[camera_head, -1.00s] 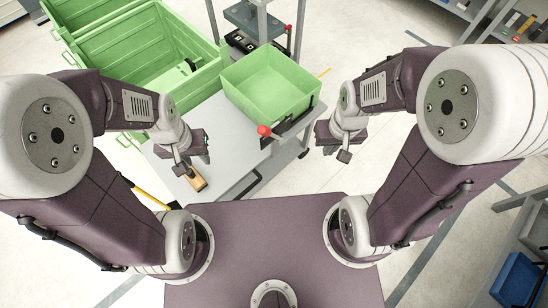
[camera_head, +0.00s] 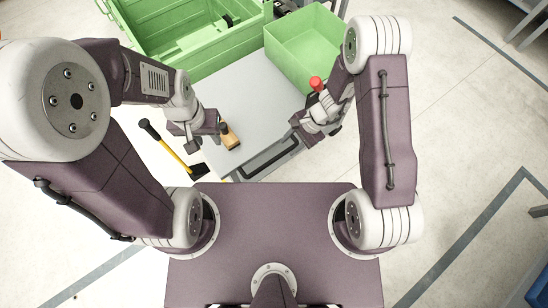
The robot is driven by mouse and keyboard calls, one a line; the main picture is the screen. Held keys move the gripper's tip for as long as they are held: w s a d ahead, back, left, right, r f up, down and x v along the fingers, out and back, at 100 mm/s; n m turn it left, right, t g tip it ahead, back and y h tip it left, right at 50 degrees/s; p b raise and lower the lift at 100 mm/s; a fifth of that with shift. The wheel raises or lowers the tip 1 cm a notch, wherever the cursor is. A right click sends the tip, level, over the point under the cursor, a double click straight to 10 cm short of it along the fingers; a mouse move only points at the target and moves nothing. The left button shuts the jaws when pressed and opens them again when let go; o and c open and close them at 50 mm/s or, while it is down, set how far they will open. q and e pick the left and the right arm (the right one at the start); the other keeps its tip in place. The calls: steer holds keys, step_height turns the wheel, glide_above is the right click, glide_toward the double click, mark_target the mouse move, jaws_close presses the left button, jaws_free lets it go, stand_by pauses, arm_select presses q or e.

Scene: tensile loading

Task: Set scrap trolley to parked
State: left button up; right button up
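The trolley appears to be the grey-topped cart (camera_head: 237,88) in front of me, with a green open bin (camera_head: 306,48) at its far right. A dark handle bar (camera_head: 268,160) runs along its near edge. A red ball knob (camera_head: 316,83) stands beside the bin, partly behind my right arm. My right gripper (camera_head: 303,130) is over the cart's near right edge, just right of the handle; contact cannot be told. My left gripper (camera_head: 206,136) is over the cart's left side, beside a small wooden block-like item (camera_head: 230,138). Neither gripper's finger opening shows clearly.
A large green crate (camera_head: 165,25) stands behind the cart at left. A yellow-handled tool with black ends (camera_head: 170,150) lies left of the cart. The floor at right (camera_head: 470,130) is mostly open, with painted grey lines.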

mark_target(277, 157)
steer(key=b+x, duration=0.2)
steer(key=x, duration=0.5)
steer(key=shift+s+a+f+b, duration=0.1)
steer(key=shift+f+b, duration=0.2)
steer(key=shift+f, duration=0.1)
steer(key=shift+a+f, duration=0.3)
steer(key=shift+f, duration=0.15)
jaws_close()
stand_by(0.5)
